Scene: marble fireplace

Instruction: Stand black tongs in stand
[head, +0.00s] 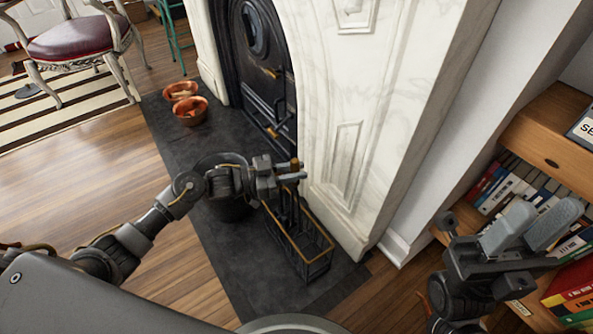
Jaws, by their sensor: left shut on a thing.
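My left gripper (290,172) is shut on the black tongs (294,205), near their brass-coloured top end. The tongs hang down roughly upright, over or inside the far-left end of the stand. The stand (322,262) is a black open frame with a brass-coloured rim on the dark hearth. I cannot tell whether the tongs' lower end is inside it or touches its base. My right gripper (532,232) is at the right, in front of the bookshelf. Its two pale fingers are apart with nothing between them.
The dark hearth slab (250,275) lies before the marble fireplace (335,130). Two copper bowls (190,112) stand on its far part. A dark round container (230,209) is partly hidden by my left arm. A bookshelf (556,125) is at the right.

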